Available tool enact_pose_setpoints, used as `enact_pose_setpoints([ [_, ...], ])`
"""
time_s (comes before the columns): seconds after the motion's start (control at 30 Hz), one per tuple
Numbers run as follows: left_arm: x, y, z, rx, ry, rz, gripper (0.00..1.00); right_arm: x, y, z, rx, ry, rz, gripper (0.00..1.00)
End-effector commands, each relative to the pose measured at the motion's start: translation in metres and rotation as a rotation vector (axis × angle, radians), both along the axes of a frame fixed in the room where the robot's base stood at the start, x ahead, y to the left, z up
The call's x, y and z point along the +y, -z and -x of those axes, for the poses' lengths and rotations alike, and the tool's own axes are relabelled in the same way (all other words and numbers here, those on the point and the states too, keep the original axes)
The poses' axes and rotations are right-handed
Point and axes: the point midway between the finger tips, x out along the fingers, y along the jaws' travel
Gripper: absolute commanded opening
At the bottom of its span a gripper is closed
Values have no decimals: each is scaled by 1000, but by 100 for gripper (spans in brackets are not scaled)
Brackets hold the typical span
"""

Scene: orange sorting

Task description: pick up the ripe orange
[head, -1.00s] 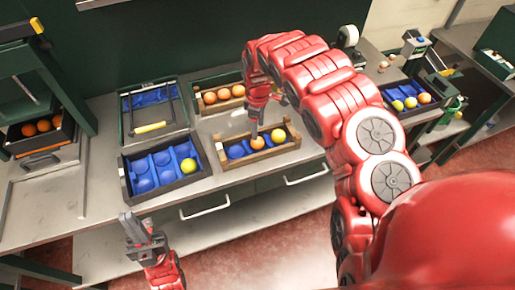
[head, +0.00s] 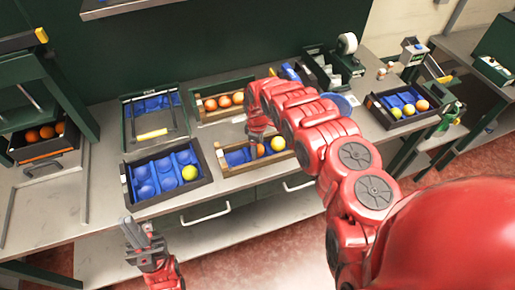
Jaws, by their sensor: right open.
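An orange fruit (head: 260,150) sits in the wooden crate (head: 238,170) with a blue cupped liner, in the middle of the table. A yellower fruit (head: 278,143) lies to its right in the same crate. My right gripper (head: 257,143) is open, pointing down at the orange fruit and partly hiding it; I cannot tell whether it touches the fruit. My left gripper (head: 132,231) is low in front of the table, apart from all fruit; its fingers look close together, but their state is unclear.
A dark crate (head: 163,204) with a blue liner holds one yellow-green fruit at its right. Behind stand a wooden crate of oranges (head: 224,101) and a green-framed tray (head: 125,120). Another dark crate (head: 398,122) with fruit is at the right. My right arm hides part of the table.

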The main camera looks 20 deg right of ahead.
Motion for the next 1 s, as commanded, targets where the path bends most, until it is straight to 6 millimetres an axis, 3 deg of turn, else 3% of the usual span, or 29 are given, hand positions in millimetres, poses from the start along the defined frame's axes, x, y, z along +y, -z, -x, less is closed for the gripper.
enact_pose_setpoints([
  [0.2,0,0,0,0,0,0,0,0,1,0,0,0,0,68],
  [0.53,0,0,0,0,0,0,0,0,1,0,0,0,0,8],
  [1.0,0,3,0,0,0,0,0,6,-9,-6,-3,-1,0,7],
])
